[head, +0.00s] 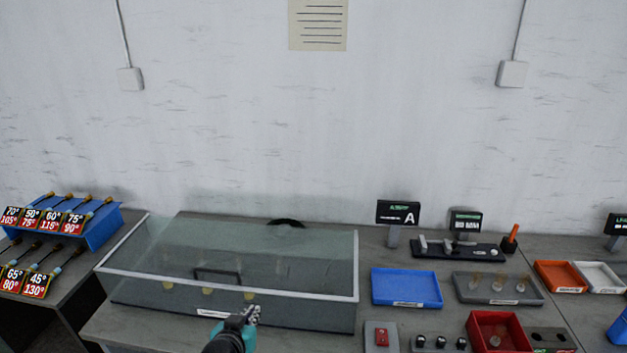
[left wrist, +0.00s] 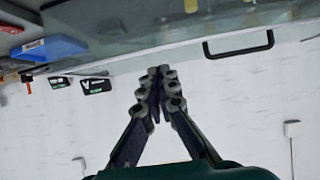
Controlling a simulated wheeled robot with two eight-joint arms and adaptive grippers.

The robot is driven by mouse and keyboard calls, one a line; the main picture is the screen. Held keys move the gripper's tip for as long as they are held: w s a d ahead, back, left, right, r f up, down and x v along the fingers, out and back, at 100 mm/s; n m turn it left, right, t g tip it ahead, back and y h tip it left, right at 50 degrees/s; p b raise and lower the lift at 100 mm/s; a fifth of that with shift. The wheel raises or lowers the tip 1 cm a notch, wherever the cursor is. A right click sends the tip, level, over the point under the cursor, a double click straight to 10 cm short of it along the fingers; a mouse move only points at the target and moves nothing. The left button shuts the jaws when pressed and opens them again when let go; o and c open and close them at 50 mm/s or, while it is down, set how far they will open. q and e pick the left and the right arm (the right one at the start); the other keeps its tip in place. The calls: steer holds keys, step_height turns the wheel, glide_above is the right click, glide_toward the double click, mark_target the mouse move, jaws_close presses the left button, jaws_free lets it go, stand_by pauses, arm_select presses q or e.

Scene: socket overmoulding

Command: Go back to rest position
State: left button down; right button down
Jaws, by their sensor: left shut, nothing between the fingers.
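My left gripper (head: 252,314) shows at the bottom middle of the head view, in front of the glass-topped grey box (head: 290,315). In the left wrist view its two dark fingers (left wrist: 158,73) meet at the tips, shut with nothing between them. The wrist picture is upside down, with the wall below and the bench above. A black handle (left wrist: 240,45) on the box shows at the upper right there. My right gripper is in neither view.
A blue tray (head: 405,287), a grey tray (head: 497,289) with several small parts and a red bin (head: 497,333) lie right of the box. A sign marked A (head: 398,213) stands behind. Tools rest on a blue rack (head: 95,235) at the left.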

arm_select(q)
steer(key=s+d+g, duration=0.1)
steer(key=s+g, duration=0.4)
steer(key=s, duration=1)
steer(key=shift+s+r+y, duration=0.3)
steer(key=shift+r, duration=0.15)
